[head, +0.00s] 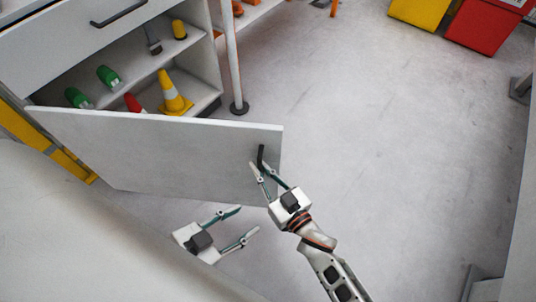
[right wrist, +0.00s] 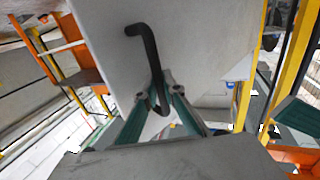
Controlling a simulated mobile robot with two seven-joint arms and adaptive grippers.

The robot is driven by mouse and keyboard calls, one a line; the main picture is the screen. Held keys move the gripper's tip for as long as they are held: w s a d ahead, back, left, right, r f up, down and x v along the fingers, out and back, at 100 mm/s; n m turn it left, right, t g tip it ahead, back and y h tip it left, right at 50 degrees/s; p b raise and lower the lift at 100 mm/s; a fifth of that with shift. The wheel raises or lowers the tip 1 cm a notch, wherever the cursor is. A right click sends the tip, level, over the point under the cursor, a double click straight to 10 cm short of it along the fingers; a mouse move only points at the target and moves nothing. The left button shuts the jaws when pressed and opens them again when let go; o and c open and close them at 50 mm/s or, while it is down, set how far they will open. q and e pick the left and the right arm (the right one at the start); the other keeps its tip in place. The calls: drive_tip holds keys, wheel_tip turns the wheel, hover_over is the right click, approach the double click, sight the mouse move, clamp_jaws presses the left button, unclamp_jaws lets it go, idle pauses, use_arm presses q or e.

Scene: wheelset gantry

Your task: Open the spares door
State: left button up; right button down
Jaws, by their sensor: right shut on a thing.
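The spares door (head: 170,155) is a flat pale grey panel, standing swung out from the cabinet with its hinge side at the left. Its black bar handle (head: 261,156) is near the free right edge. My right gripper (head: 259,168) is shut on the handle; the right wrist view shows the handle (right wrist: 146,50) between the two green fingers (right wrist: 160,95). My left gripper (head: 248,222) is below the door, apart from it, with its fingers spread and nothing between them.
The open cabinet (head: 208,62) holds green items (head: 108,76), a yellow cone (head: 174,92) and a red cone (head: 133,103) on shelves. A grey post (head: 235,60) stands beside it. Yellow (head: 420,12) and red (head: 487,26) bins are at the far right.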

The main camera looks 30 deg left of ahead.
use_arm(q)
drive_tip(key=shift+s+d+f, duration=0.2)
drive_tip(key=shift+s+d, duration=0.2)
use_arm(e)
drive_tip(key=shift+s+d+f, duration=0.1)
drive_tip(key=shift+s+d, duration=0.15)
drive_tip(key=shift+s, duration=0.25)
drive_tip(key=shift+s+d+f, duration=0.1)
drive_tip(key=shift+s+d, duration=0.1)
drive_tip(key=shift+s, duration=0.25)
use_arm(q)
drive_tip(key=shift+w, duration=0.1)
use_arm(e)
drive_tip(key=c, duration=2.2)
unclamp_jaws()
use_arm(q)
drive_tip(key=shift+w+d+r, duration=0.1)
drive_tip(key=shift+r, duration=0.15)
use_arm(e)
drive_tip(key=shift+o, duration=0.2)
drive_tip(key=shift+r, duration=0.1)
drive_tip(key=shift+a, duration=0.1)
